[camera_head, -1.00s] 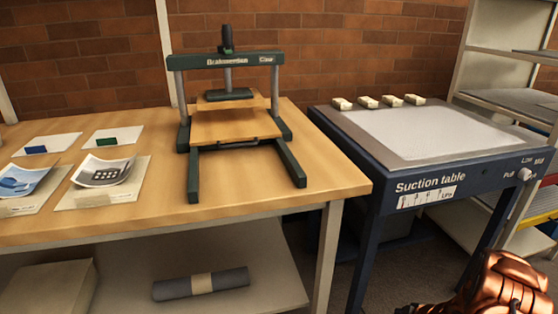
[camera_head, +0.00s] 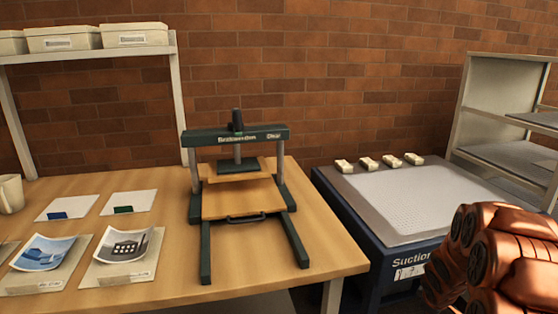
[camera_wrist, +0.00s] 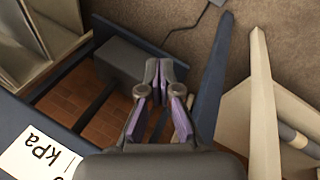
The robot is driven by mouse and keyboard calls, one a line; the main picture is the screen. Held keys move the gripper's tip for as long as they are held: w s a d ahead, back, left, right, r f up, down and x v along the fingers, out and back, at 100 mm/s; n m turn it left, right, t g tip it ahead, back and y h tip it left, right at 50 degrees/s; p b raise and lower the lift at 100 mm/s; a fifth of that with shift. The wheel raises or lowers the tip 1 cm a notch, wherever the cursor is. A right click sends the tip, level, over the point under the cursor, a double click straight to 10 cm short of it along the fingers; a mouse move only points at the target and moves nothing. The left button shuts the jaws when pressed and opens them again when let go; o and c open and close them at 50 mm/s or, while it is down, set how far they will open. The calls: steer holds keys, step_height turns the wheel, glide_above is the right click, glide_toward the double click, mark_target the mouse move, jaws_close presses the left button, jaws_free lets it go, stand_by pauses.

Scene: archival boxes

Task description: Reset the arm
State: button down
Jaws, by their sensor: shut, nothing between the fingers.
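My gripper (camera_wrist: 160,85) is in the wrist view, with its dark, purple-padded fingers closed together and nothing between them. It hangs in the air beside the dark blue frame and leg (camera_wrist: 215,75) of the suction table, above a dark grey box-like unit (camera_wrist: 140,62). In the head view only my copper-coloured arm shows at the lower right, in front of the suction table (camera_head: 398,247). The gripper itself is outside that view.
A wooden bench (camera_head: 165,215) carries a green-framed press (camera_head: 240,135) and curled photographs (camera_head: 125,245) on folders. Several small pale blocks (camera_head: 368,163) line the suction table's back edge. A grey shelf unit (camera_head: 505,100) stands at the right, and boxes (camera_head: 135,35) sit on a rack at left.

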steer(key=s+a+r+m+g+p, duration=0.1)
steer(key=s+a+r+m+p, duration=0.15)
steer(key=s+a+r, duration=0.4)
steer(key=s+a+r+m+g+p, duration=0.15)
steer(key=s+r+p, duration=0.25)
steer(key=r, duration=0.6)
steer(key=s+a+r+m+p, duration=0.1)
steer(key=s+a+r+p, duration=0.35)
steer(key=r, duration=0.45)
steer(key=s+a+r+g+y+p, duration=0.1)
steer(key=s+a+r+p, duration=0.1)
steer(key=s+a+r, duration=0.2)
steer(key=s+a+r+m+g+y+p, duration=0.1)
steer(key=s+a+r+p, duration=0.2)
steer(key=s, duration=0.7)
steer(key=s+a+r+m+g+y+p, duration=0.1)
steer(key=s+a+r+p, duration=0.2)
steer(key=s+a+r, duration=0.2)
steer(key=s+r, duration=0.1)
steer(key=s, duration=0.1)
steer(key=shift+s+a+r, duration=0.3)
steer(key=shift+s+a, duration=0.05)
steer(key=shift+a, duration=0.05)
steer(key=shift+d, duration=0.1)
